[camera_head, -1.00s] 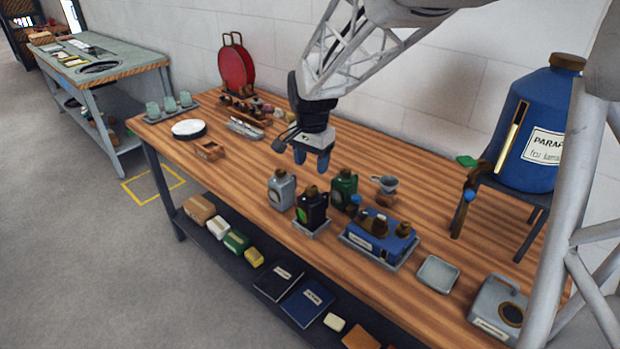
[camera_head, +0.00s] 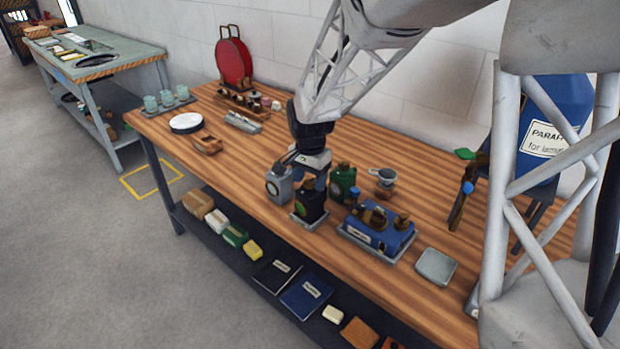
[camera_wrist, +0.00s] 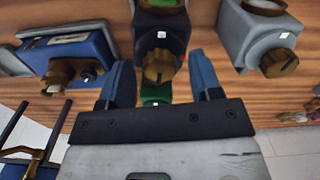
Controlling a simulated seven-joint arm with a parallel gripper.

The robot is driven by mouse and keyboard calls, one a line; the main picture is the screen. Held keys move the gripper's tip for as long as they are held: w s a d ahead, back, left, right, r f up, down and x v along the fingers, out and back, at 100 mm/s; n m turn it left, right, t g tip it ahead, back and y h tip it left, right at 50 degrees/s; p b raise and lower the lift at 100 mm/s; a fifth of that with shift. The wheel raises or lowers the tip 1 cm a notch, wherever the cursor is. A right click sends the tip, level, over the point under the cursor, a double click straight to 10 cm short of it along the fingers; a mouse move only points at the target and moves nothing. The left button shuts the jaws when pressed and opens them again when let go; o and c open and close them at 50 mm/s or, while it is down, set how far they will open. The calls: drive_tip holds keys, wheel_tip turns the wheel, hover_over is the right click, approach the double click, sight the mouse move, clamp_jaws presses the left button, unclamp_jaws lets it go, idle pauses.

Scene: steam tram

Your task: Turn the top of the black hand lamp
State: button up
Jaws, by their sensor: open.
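The black hand lamp (camera_head: 310,206) stands upright on a small grey tray (camera_head: 309,224) at the bench's front edge. Its brown ridged top (camera_wrist: 160,66) with a dark line across it shows in the wrist view. My gripper (camera_head: 314,176) is low, just above and behind the lamp, pointing down. In the wrist view its two blue fingers (camera_wrist: 160,58) are apart, one to each side of the brown top, with clear gaps. In the head view my gripper hides the lamp's top. I cannot tell whether the fingertips are level with the top.
A grey lamp (camera_head: 279,186) stands close on the left, a green lamp (camera_head: 342,183) close on the right. A blue box (camera_head: 378,228) with brown caps and a small funnel (camera_head: 385,178) are further right. The bench's left middle is mostly clear.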

drive_tip(key=c, duration=0.9)
drive_tip(key=shift+c, duration=0.2)
drive_tip(key=shift+n, duration=0.3)
drive_tip(key=n, duration=0.9)
idle(0.4)
drive_tip(key=o, duration=0.9)
